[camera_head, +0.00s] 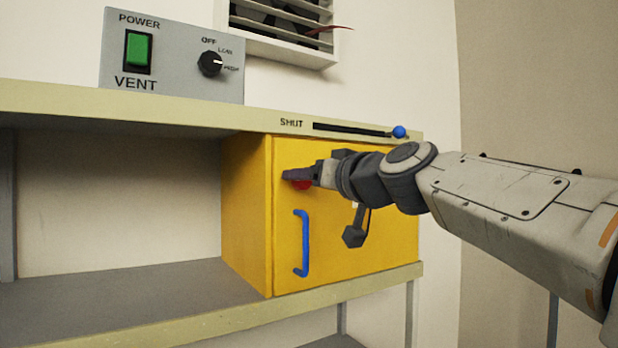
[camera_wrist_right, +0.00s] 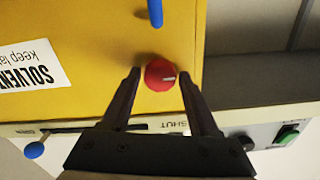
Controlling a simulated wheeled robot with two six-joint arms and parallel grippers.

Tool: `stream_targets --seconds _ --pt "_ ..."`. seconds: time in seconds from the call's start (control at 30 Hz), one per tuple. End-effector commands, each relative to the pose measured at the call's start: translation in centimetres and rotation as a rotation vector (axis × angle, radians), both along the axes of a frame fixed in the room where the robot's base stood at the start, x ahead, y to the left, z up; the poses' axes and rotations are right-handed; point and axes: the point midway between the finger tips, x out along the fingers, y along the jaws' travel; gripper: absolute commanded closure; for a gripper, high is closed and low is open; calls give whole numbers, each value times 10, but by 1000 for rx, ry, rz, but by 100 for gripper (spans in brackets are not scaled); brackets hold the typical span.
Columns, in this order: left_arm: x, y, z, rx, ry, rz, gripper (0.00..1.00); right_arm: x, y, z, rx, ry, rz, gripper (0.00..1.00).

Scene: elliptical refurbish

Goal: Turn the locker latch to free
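The yellow locker (camera_head: 390,235) stands on the shelf with its door closed. Its red round latch knob (camera_wrist_right: 160,75) shows in the wrist view with a pale mark pointing to the right there. In the head view the red knob (camera_head: 302,184) is partly hidden behind my right gripper (camera_head: 300,175). In the wrist view the fingers of my right gripper (camera_wrist_right: 160,74) are apart, one on each side of the knob, with a small gap seen on both sides. A blue handle (camera_head: 302,243) is on the door below the knob. My left gripper is not in view.
A slot marked SHUT with a blue slider knob (camera_head: 399,132) runs along the shelf edge above the locker. A grey VENT panel (camera_head: 177,85) with a green switch and black dial stands on top. The shelf bay left of the locker is empty.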

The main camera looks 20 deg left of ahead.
Motion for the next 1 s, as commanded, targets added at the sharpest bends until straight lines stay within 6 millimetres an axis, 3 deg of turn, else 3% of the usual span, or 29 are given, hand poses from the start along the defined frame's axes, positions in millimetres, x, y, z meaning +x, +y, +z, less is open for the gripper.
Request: stream_targets --seconds 0.03,0.13,0.57,1.0 --pt "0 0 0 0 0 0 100 0 0 0 0 0 0 63" --pt "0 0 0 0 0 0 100 0 0 0 0 0 -1 100" --pt "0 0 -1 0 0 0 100 1 -1 0 50 65 -2 100" --pt "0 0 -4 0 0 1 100 2 -2 0 277 355 -3 100"
